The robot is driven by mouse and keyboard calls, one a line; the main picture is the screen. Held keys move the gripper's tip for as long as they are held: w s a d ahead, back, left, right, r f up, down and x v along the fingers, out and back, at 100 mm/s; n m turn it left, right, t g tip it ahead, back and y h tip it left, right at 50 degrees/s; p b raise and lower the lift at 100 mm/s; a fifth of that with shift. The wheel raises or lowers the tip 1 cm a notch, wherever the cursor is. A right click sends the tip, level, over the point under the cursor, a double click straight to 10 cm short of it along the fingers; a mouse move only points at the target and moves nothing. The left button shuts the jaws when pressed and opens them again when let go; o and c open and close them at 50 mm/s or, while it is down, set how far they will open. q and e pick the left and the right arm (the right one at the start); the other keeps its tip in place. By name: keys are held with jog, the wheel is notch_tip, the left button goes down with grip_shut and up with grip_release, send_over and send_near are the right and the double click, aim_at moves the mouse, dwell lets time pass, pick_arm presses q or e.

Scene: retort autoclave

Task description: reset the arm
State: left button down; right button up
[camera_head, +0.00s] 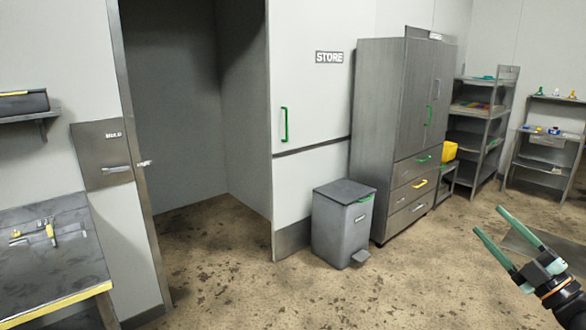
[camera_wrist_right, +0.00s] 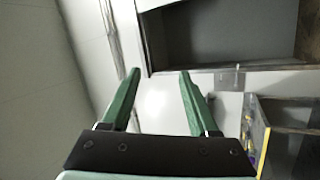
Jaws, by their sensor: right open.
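My right gripper (camera_head: 490,222) comes in at the lower right of the head view, raised above the floor. Its two green fingers are spread apart with nothing between them. In the right wrist view the same gripper (camera_wrist_right: 157,72) shows both green fingers apart and empty, with a pale wall and a doorway beyond. It touches nothing that I can see. My left gripper is in neither view.
A grey pedal bin (camera_head: 342,225) stands by the STORE door (camera_head: 315,75). A tall grey cabinet (camera_head: 388,120) and shelves (camera_head: 475,125) stand right of it. A workbench (camera_head: 45,270) with a yellow edge is at left. Stained floor (camera_head: 270,290) in front is clear.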

jog(key=w+d+f+m+g+h, duration=0.1)
jog(key=d+f+m+g+h, duration=0.4)
jog(key=d+f+m+h, duration=0.85)
jog(key=s+a+f+g+y, duration=0.2)
jog(key=s+a+f, duration=0.3)
jog(key=a+f, duration=0.5)
jog(key=s+a+f+g+y, duration=0.15)
jog(key=s+a+f, duration=0.25)
jog(key=a+f, duration=0.55)
jog(key=s+a+f+m+g+y+b, duration=0.1)
jog(key=s+a+f, duration=0.5)
jog(key=s+a, duration=0.3)
jog(key=s+a+f+m+g+y+b, duration=0.2)
jog(key=s+a+f, duration=0.5)
jog(key=s+a, duration=0.3)
jog(key=shift+s+f+y, duration=0.25)
jog(key=shift+s+y, duration=0.05)
jog(key=shift+s, duration=0.2)
